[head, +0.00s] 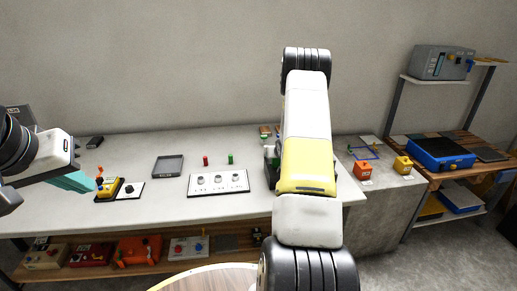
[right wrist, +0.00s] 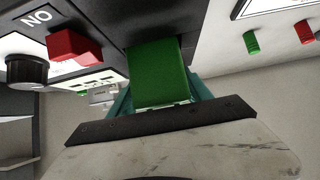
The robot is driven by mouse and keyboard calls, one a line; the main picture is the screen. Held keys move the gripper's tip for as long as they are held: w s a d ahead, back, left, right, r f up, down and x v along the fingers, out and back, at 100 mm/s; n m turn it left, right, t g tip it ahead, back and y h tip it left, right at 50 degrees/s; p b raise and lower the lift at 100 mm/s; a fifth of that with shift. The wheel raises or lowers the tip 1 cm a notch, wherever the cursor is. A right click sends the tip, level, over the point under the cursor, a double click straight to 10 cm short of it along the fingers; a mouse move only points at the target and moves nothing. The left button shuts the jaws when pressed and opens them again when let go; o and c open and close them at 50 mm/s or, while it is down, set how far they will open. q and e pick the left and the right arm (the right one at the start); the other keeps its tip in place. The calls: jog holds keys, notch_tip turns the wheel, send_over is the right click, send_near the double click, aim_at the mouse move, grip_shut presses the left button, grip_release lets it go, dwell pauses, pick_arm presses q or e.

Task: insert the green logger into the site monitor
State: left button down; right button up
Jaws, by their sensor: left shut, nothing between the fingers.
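The green logger (right wrist: 158,72) is between the teal fingers of my right gripper (right wrist: 160,98) in the right wrist view. The far end of the logger meets the dark face of the site monitor (right wrist: 112,42); I cannot tell how deep it sits. In the head view my right arm hides the right gripper and most of the monitor. My left gripper (head: 72,181) is shut and empty at the left, above the table near a yellow device.
On the white table (head: 150,216) are the yellow device (head: 108,188), a grey tray (head: 168,166), a white panel with knobs (head: 218,182), and red (head: 205,160) and green (head: 230,158) pegs. Orange (head: 362,170) and yellow (head: 402,165) boxes stand to the right.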

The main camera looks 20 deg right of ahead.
jog(key=shift+s+a+f, duration=0.1)
jog(key=shift+a+f, duration=0.3)
jog(key=shift+a, duration=0.3)
jog(key=v, duration=0.5)
jog(key=d+v, duration=0.1)
jog(key=v, duration=0.2)
jog(key=shift+d+r, duration=0.1)
jog(key=shift+r, duration=0.2)
